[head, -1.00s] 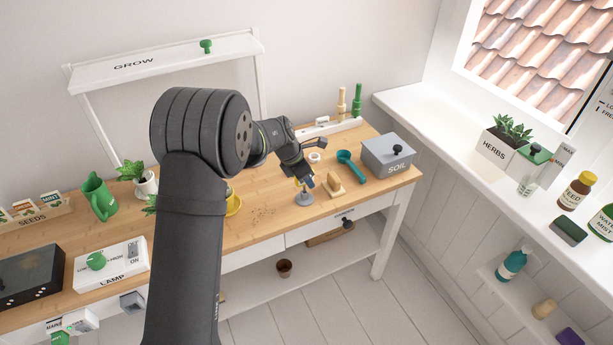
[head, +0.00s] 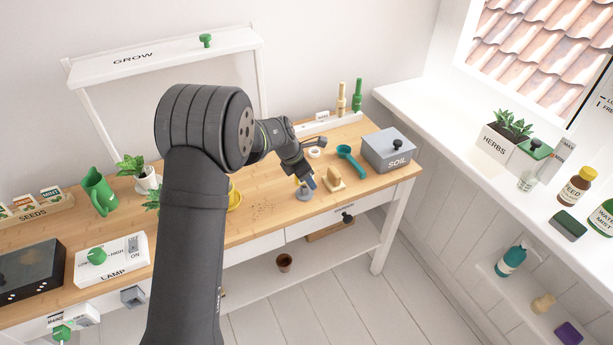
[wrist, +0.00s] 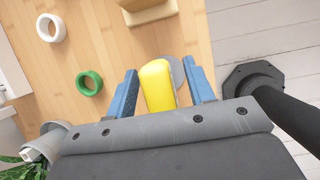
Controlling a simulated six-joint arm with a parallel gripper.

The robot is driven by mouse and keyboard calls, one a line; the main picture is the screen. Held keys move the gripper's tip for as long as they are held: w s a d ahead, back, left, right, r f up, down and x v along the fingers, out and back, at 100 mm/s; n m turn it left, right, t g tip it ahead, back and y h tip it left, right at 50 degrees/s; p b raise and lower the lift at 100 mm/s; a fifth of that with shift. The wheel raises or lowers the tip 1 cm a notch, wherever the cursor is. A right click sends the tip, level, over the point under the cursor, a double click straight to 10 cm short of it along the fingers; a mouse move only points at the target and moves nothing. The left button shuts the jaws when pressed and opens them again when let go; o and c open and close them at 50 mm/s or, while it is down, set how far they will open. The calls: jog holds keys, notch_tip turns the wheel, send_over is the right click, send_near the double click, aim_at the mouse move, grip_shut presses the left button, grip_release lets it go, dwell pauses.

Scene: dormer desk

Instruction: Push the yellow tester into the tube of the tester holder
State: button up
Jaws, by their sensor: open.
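The yellow tester (wrist: 157,85) stands between my gripper's two blue fingers in the wrist view, with a gap on both sides. The tester holder shows as a grey round base (wrist: 178,72) behind it; its tube is hidden. In the head view the holder's base (head: 304,196) stands near the desk's front edge, with my gripper (head: 306,184) right over it. My gripper also shows in the wrist view (wrist: 161,82), open. I cannot tell how deep the tester sits in the tube.
A wooden block piece (head: 334,180) stands just right of the holder. A teal scoop (head: 350,160), a white ring (head: 315,153) and the grey soil box (head: 388,151) are behind and right. A yellow pot (head: 235,197) is left, partly behind my arm.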

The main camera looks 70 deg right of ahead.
jog(key=v, duration=1.7)
jog(key=shift+r, duration=0.25)
jog(key=shift+w, duration=0.1)
jog(key=x, duration=1.7)
jog(key=shift+f, duration=0.2)
jog(key=shift+r, duration=0.1)
jog(key=shift+r, duration=0.15)
